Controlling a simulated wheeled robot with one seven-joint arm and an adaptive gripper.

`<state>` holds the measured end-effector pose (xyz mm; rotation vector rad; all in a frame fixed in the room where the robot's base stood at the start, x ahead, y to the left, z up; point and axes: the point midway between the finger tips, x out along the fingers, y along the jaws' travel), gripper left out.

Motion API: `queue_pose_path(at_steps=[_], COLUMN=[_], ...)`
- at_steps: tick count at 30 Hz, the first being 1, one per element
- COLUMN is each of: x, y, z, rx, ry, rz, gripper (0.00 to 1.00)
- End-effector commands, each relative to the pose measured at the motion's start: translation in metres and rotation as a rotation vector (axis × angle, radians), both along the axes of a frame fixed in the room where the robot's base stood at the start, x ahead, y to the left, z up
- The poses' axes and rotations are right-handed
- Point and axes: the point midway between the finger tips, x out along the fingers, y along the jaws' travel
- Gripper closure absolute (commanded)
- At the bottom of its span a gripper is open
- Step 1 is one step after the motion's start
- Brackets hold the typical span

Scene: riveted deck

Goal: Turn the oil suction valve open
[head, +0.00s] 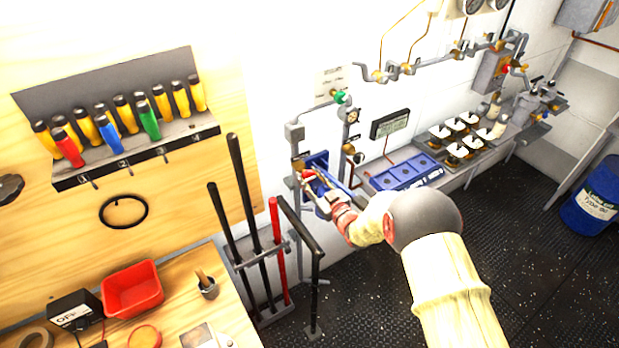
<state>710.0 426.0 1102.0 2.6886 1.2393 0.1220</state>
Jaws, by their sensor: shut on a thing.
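My gripper (312,181) is at the wall fittings in the middle of the head view, in front of a blue box-like part (319,161). Its fingers are shut on a small red-tipped handle (308,173), which I take to be the oil suction valve's. The fingers and my arm hide most of the valve, so I cannot tell how far it is turned. A green valve knob (340,97) and a pressure gauge (352,116) are on the pipes above.
A grey rail with upright bars (240,200) stands left of my gripper. A blue tray (407,174) and several white-topped jars (460,140) sit on the shelf to the right. A workbench with a red bin (133,289) is lower left. A blue drum (594,200) stands far right. Dark floor (530,260) is clear.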

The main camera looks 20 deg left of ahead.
Motion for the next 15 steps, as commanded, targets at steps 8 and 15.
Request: queue_pose_path(at_steps=[8,15], x=[-0.0001,0.0001], y=[0.0001,0.0003], z=[0.0000,-0.0014], rx=[-0.001,-0.027], ry=[-0.001,-0.033], rz=[0.000,0.000], gripper=[0.90,0.90])
